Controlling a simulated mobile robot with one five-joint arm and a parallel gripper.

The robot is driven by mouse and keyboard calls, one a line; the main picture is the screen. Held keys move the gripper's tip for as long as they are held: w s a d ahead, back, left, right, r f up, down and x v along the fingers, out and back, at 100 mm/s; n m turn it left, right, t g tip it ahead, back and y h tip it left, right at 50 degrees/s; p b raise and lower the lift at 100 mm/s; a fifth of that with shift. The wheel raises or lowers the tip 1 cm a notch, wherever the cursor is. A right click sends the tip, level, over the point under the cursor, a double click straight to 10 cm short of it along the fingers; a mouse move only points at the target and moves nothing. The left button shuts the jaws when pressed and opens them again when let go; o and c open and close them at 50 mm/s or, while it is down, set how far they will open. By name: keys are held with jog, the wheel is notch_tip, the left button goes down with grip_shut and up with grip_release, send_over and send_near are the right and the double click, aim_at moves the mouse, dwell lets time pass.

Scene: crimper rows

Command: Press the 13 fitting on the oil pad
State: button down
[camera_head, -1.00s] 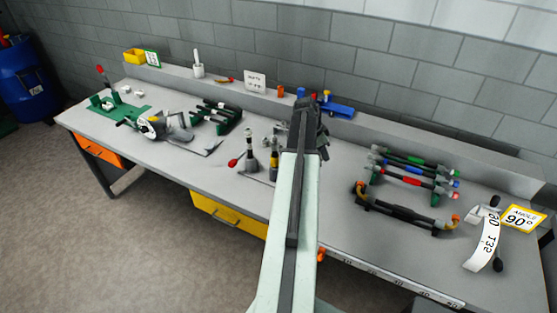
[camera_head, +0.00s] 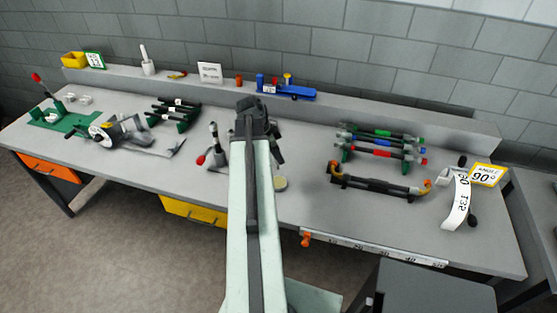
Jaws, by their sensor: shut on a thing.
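My gripper (camera_head: 276,150) is over the middle of the workbench, mostly hidden behind my own arm. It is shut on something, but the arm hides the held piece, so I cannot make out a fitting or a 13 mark. A small round pale-yellow disc (camera_head: 280,183) lies on the bench just right of my arm, a little nearer than the gripper; it looks like the oil pad. I cannot tell how high the gripper is above the bench.
A lever tool with a red knob (camera_head: 213,150) stands left of my arm. A rack of coloured hoses (camera_head: 380,148) and a black holder with a hose (camera_head: 378,185) are to the right. A blue tool (camera_head: 290,92) lies on the back ledge. The bench front between is clear.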

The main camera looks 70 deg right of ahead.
jog(key=shift+s+a+f, duration=0.1)
jog(key=shift+s+a, duration=0.05)
jog(key=shift+a, duration=0.2)
notch_tip(320, 180, down, 6)
jog(key=b, duration=0.6)
jog(key=shift+d, duration=0.1)
jog(key=shift+f+b, duration=0.5)
jog(key=shift+b, duration=0.05)
dwell(1.4)
notch_tip(320, 180, up, 7)
jog(key=p, duration=0.7)
jog(key=shift+r, duration=0.1)
jog(key=shift+s, duration=0.1)
